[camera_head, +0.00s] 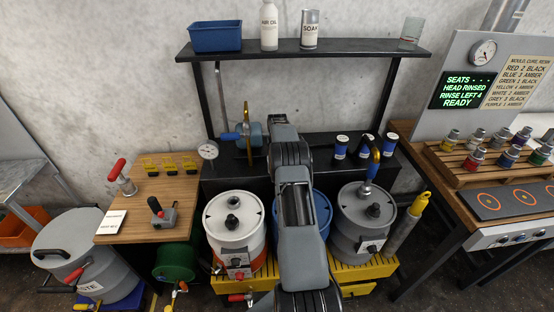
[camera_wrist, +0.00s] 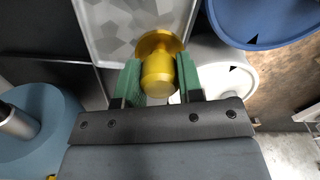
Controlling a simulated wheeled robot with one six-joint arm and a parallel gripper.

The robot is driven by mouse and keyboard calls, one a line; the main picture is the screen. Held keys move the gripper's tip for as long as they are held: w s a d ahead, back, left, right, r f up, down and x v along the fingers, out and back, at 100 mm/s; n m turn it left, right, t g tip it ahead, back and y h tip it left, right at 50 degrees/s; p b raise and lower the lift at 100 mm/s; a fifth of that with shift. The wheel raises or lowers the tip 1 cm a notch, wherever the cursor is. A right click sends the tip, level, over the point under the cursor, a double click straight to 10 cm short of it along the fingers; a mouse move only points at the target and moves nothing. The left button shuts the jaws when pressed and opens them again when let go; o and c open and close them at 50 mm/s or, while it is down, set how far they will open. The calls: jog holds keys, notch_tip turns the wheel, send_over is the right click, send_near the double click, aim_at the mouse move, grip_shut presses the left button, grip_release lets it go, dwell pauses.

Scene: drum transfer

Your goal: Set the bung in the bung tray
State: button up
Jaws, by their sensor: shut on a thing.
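In the wrist view my gripper (camera_wrist: 158,70) has its two green fingers shut on a golden bung (camera_wrist: 157,85), which has a wide round flange at its far end. Beyond the bung lies a pale-rimmed tray with a grey patterned floor (camera_wrist: 112,30), which looks like the bung tray. The bung overlaps the near part of this tray in the picture. I cannot tell whether it touches the tray or hangs above it. In the head view my arm hides the gripper and the bung, and I cannot make out the tray.
A white drum (camera_head: 235,216) and a grey drum (camera_head: 366,208) stand on yellow pallets either side of my arm, with a blue drum (camera_head: 319,214) partly hidden behind it. A black shelf (camera_head: 350,50) rises behind. A wooden side table (camera_head: 180,215) stands left.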

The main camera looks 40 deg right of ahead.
jog(key=shift+f, duration=0.15)
jog(key=o, duration=1)
